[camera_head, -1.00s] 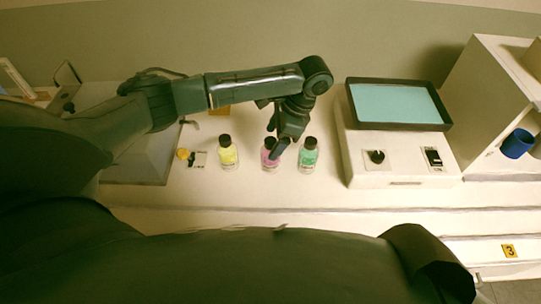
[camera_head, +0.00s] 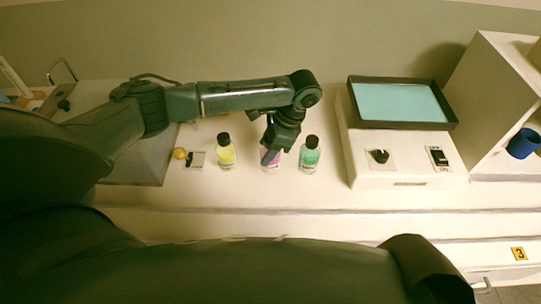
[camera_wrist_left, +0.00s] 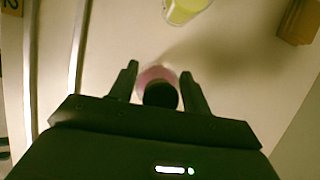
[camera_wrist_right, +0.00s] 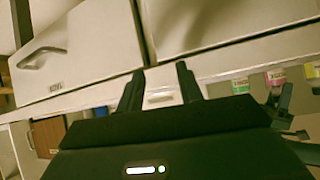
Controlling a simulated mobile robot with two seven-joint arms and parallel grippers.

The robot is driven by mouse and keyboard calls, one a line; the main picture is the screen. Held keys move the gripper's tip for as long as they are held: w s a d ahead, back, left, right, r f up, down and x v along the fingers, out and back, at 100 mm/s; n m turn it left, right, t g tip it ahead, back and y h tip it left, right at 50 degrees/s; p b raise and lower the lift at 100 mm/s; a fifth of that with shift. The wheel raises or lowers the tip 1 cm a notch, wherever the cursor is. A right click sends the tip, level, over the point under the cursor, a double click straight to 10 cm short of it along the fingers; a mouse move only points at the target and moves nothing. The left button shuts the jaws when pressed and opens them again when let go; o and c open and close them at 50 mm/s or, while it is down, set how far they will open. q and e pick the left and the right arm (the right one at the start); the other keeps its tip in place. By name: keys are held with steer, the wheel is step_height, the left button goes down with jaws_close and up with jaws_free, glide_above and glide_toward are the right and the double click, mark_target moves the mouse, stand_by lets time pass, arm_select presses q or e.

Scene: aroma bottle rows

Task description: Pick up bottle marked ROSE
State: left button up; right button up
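Three small bottles with black caps stand in a row on the white counter: yellow (camera_head: 226,155), pink (camera_head: 266,165) and green (camera_head: 310,158). Their labels are too small to read in the head view. My left gripper (camera_head: 268,152) points down over the pink bottle and hides its cap there. In the left wrist view, the black cap and pink body (camera_wrist_left: 157,78) lie between my open left fingers (camera_wrist_left: 160,85), with gaps visible at the sides. My right gripper (camera_wrist_right: 158,85) is open and empty, in front of pale drawer fronts below the counter.
A blue cup (camera_head: 522,143) sits in the shelf at far right.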

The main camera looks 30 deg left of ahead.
arm_select(q)
steer(key=c, duration=0.6)
steer(key=shift+r, duration=0.1)
